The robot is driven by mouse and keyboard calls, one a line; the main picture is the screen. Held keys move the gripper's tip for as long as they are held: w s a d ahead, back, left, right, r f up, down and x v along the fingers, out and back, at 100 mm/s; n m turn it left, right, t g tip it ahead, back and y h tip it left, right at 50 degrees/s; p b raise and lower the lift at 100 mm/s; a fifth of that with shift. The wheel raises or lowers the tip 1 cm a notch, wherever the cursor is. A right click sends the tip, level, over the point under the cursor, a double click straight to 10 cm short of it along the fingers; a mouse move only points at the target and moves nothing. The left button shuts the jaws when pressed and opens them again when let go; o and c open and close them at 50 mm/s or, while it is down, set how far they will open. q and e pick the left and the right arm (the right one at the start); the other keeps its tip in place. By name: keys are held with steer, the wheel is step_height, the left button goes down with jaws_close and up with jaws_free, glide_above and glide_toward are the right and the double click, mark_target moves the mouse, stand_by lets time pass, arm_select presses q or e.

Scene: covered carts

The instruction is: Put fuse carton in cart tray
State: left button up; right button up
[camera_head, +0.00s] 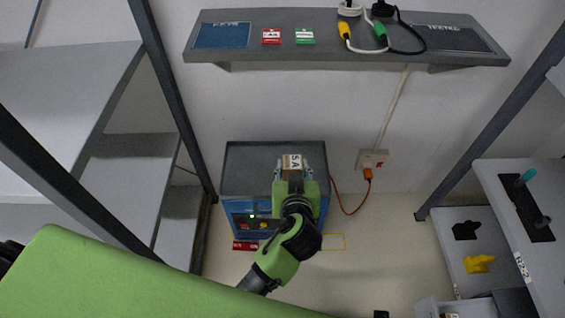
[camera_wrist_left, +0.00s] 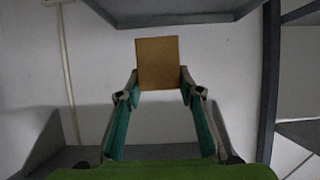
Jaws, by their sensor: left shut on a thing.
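My left gripper (camera_head: 292,172) is shut on a small brown fuse carton (camera_head: 291,161) with a white label that reads "5A". In the left wrist view the carton (camera_wrist_left: 158,62) shows as a plain tan face between the two fingertips (camera_wrist_left: 160,88). In the head view the gripper and carton are in front of the dark grey top of a blue-fronted cart (camera_head: 246,170) against the wall. I cannot tell the height between them. The cart's front has a small green light and is partly hidden by my left arm. No separate tray is clear to me. My right gripper is out of view.
Grey shelving stands at left (camera_head: 120,170) and right (camera_head: 515,190). An orange cable (camera_head: 345,208) runs from the wall socket (camera_head: 372,159) beside the cart. Floor to the right is mostly clear.

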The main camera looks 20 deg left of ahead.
mark_target(288, 158)
arm_select(q)
steer(key=x, duration=0.2)
steer(key=a+x, duration=0.1)
steer(key=x, duration=0.2)
steer(key=w+f, duration=0.1)
steer(key=f, duration=0.1)
steer(key=w+a+f+b, duration=0.1)
steer(key=f, duration=0.1)
steer(key=w+a+f+b, duration=0.1)
steer(key=w+f, duration=0.1)
steer(key=shift+w, duration=0.15)
step_height(288, 158, down, 2)
steer(key=shift+f+b, duration=0.15)
steer(key=shift+b, duration=0.25)
steer(key=shift+f, duration=0.35)
steer(key=o, duration=1.1)
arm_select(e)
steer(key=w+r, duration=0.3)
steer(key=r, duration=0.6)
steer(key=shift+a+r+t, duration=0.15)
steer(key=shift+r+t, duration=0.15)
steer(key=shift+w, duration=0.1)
